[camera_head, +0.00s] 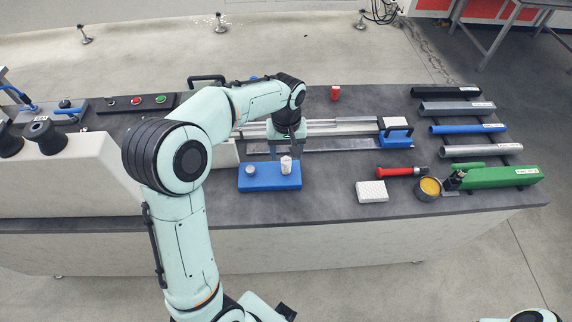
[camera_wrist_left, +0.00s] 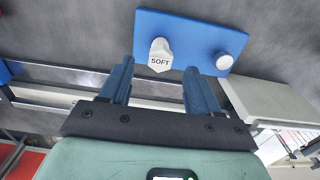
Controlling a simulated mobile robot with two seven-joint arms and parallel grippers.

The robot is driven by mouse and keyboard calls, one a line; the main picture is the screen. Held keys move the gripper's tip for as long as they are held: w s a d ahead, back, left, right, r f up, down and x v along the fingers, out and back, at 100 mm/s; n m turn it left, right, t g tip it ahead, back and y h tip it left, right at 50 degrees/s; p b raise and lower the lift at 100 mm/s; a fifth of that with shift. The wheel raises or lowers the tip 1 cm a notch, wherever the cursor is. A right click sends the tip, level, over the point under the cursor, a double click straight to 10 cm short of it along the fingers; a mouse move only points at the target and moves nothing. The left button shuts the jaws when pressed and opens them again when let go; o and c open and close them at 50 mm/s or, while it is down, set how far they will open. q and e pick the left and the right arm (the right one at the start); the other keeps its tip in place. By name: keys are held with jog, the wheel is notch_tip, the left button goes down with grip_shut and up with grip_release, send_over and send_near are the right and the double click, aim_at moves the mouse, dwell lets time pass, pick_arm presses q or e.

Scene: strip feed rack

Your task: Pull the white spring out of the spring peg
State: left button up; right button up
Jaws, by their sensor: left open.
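The white spring (camera_head: 286,165) stands upright on the right part of a blue block (camera_head: 268,184) on the bench. In the left wrist view the white spring (camera_wrist_left: 160,54) has a label reading SOFT, and the blue block (camera_wrist_left: 191,36) lies beyond my fingers. The peg inside the spring is hidden. A short grey-white round piece (camera_head: 250,170) stands on the block's left part; it shows in the wrist view (camera_wrist_left: 224,62) too. My left gripper (camera_head: 285,154) is open, with its blue fingers (camera_wrist_left: 160,70) pointing at the spring, which appears between their tips; contact cannot be told.
Metal rails (camera_head: 340,145) lie behind the block. To the right are a white box (camera_head: 372,192), a red-handled tool (camera_head: 400,171), a round tin (camera_head: 428,189) and a green bar (camera_head: 500,177). A red piece (camera_head: 335,93) stands at the back. The bench between block and white box is clear.

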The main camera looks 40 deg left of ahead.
aim_at(286, 158)
pick_arm(q)
jog(key=f, duration=0.7)
jog(key=shift+w+a, duration=0.2)
jog(key=c, duration=1)
